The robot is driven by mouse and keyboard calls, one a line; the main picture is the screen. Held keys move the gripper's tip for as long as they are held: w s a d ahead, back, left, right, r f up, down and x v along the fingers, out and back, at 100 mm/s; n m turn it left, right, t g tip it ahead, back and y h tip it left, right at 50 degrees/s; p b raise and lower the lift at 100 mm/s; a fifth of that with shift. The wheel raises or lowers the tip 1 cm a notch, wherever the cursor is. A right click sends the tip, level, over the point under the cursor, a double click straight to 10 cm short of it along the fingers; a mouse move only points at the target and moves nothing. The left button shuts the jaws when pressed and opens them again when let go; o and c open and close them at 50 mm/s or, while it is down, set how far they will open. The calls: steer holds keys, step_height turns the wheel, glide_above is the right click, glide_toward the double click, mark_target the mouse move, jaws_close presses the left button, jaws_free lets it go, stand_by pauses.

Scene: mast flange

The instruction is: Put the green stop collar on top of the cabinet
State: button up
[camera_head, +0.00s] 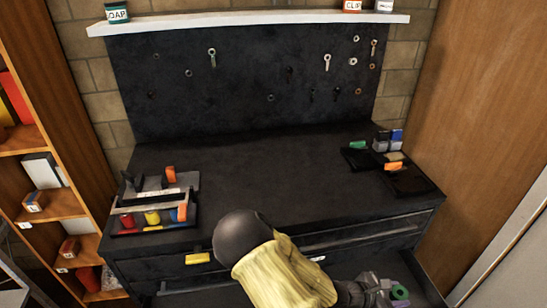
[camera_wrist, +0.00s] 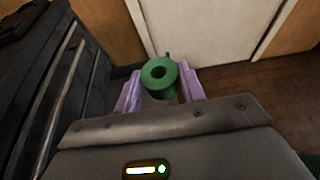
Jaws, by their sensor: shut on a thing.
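The green stop collar (camera_wrist: 158,77) is a thick ring with a central hole. In the wrist view it sits between the two purple fingers of my gripper (camera_wrist: 161,88), which is shut on it. The cabinet (camera_head: 255,185) is black, with a wide flat top and drawers in front. In the wrist view its drawer fronts (camera_wrist: 45,95) stand to the left of the gripper.
A caddy (camera_head: 150,205) with coloured items stands at the cabinet top's left. Dark trays (camera_head: 408,182) and small blocks lie at its right. The middle is clear. A pegboard (camera_head: 240,85) and shelf (camera_head: 250,20) are behind. A bookcase (camera_head: 60,150) stands left, a wooden panel (camera_head: 495,110) right.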

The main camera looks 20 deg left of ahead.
steer(key=shift+s+d+r+m+g+h+p, duration=0.15)
steer(key=shift+s+d+r+m+g+p, duration=0.15)
steer(key=shift+s, duration=0.3)
steer(key=shift+s+d+r+m+g+h+p, duration=0.25)
steer(key=shift+s+m+g, duration=0.1)
steer(key=shift+s, duration=0.3)
steer(key=shift+s+d+r+m+g+h+p, duration=0.1)
steer(key=shift+s+d+r+m+g+p, duration=0.2)
steer(key=shift+s, duration=0.3)
